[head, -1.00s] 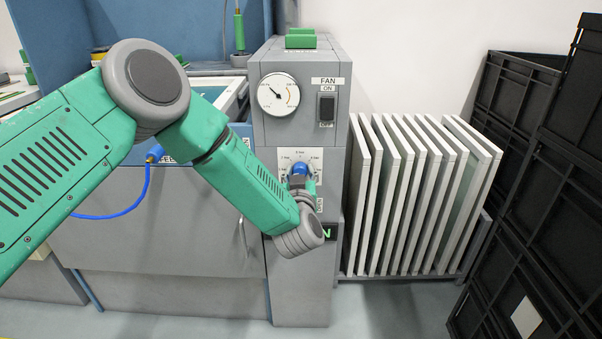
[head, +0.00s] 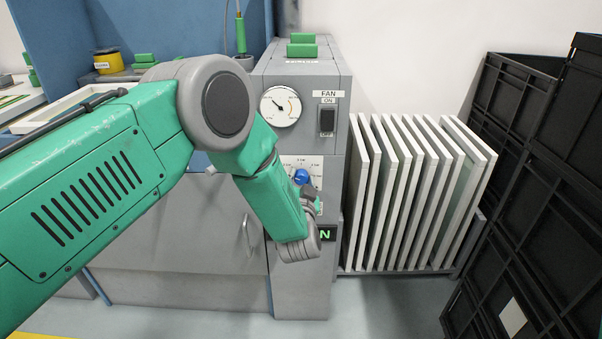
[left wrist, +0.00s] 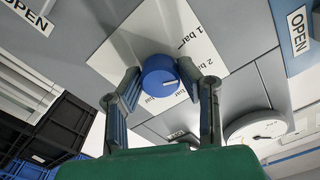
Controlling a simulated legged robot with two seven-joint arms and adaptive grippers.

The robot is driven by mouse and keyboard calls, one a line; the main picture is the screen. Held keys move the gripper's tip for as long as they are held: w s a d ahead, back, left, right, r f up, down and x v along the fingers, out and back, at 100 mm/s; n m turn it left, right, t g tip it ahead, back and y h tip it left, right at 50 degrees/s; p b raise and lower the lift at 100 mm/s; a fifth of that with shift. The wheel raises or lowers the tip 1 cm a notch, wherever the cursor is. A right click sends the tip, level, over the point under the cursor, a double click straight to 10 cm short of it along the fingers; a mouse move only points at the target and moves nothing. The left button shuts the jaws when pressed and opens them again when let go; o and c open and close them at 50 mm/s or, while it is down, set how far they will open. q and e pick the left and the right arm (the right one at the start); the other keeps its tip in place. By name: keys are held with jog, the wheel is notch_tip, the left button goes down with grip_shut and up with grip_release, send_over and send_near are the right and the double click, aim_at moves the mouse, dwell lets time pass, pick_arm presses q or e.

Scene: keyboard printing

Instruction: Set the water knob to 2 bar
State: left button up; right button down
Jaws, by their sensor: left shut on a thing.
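The blue water knob (head: 302,177) is on a white scale plate on the front of the grey cabinet, partly hidden behind my left arm in the head view. In the left wrist view the knob (left wrist: 158,74) sits between the two fingers of my left gripper (left wrist: 160,82), which is shut on it. My right gripper is not in view.
A round gauge (head: 280,106) and the fan switch (head: 327,120) are above the knob. A rack of white frames (head: 415,200) stands close on the right, with black crates (head: 540,190) beyond.

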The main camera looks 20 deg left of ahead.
pick_arm(q)
jog(key=shift+d+r+m+p, duration=0.1)
jog(key=shift+m+p, duration=0.4)
jog(key=shift+m, duration=1.1)
jog(key=o, duration=0.8)
jog(key=shift+w, duration=0.1)
jog(key=o, duration=0.3)
jog(key=shift+o, duration=0.2)
jog(key=v, duration=1.2)
